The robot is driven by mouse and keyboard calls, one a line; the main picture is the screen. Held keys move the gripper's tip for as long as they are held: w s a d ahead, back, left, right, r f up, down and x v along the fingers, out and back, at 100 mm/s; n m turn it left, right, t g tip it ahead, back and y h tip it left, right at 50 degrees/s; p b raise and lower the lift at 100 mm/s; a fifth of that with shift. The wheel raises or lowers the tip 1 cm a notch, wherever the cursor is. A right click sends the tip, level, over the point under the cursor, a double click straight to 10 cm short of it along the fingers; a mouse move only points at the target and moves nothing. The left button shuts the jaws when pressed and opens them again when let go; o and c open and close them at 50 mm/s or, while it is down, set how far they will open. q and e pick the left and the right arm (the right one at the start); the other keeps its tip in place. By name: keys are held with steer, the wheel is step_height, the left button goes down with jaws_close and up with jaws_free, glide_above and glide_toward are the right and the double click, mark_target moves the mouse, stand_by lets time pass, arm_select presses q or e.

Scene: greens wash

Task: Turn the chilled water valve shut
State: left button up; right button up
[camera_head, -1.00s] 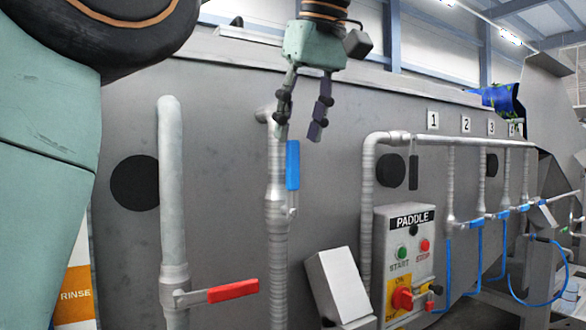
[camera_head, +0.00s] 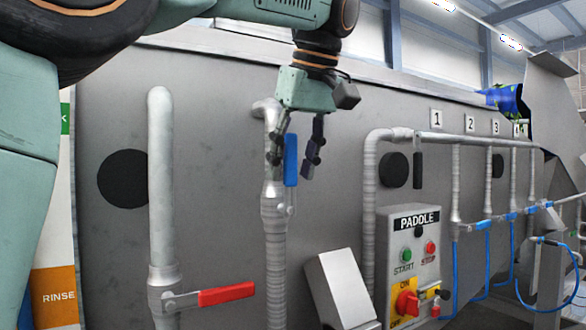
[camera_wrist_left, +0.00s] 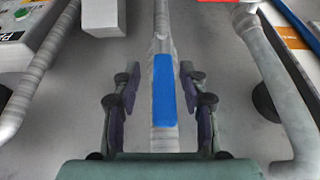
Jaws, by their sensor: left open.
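The blue valve handle (camera_head: 291,160) stands upright along a vertical grey pipe (camera_head: 277,240), pointing up from the valve body; I take it for the chilled water valve, though no label on it is readable. My left gripper (camera_head: 290,170) hangs down from above with its fingers at the handle's height. In the left wrist view the blue handle (camera_wrist_left: 163,90) lies between the two open fingers (camera_wrist_left: 160,95), with a gap on both sides. The gripper hides part of the pipe in the head view. My right gripper is not in view.
A red valve handle (camera_head: 226,294) lies level on the pipe at left. A PADDLE control box (camera_head: 412,240) and a tilted grey box (camera_head: 340,290) stand to the right. Small blue valves (camera_head: 484,224) line the right pipes. A RINSE sign (camera_head: 59,297) is at far left.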

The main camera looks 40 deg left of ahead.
arm_select(q)
steer(key=shift+s+a+f, duration=0.15)
steer(key=shift+s+a, duration=0.1)
steer(key=shift+a, duration=0.15)
steer(key=shift+w+d, duration=0.25)
steer(key=shift+d, duration=0.05)
steer(key=c, duration=0.5)
steer(key=shift+s+a, duration=0.1)
jaws_close()
